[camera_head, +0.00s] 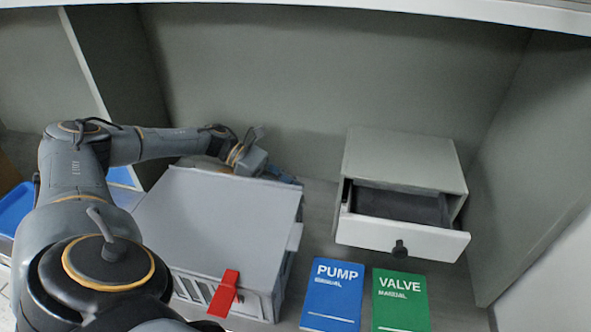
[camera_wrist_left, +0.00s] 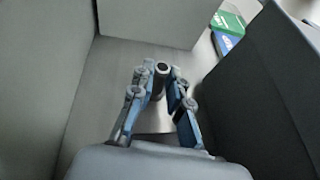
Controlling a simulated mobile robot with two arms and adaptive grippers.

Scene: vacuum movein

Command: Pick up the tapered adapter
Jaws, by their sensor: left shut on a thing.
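The tapered adapter (camera_wrist_left: 160,72) shows in the left wrist view as a small dark piece with a round, ring-like end. It sits between the fingertips of my left gripper (camera_wrist_left: 161,80), which is shut on it. In the head view my left gripper (camera_head: 283,176) is at the far side of the grey box, near the back wall. The adapter cannot be made out there, as the box and gripper hide that spot. My right gripper is in neither view.
The grey box (camera_head: 215,215) with a red latch (camera_head: 225,293) stands beside my left gripper. To the right is a small cabinet (camera_head: 405,158) with its drawer (camera_head: 375,237) pulled open. A blue pump manual (camera_head: 333,297) and a green valve manual (camera_head: 400,300) lie in front.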

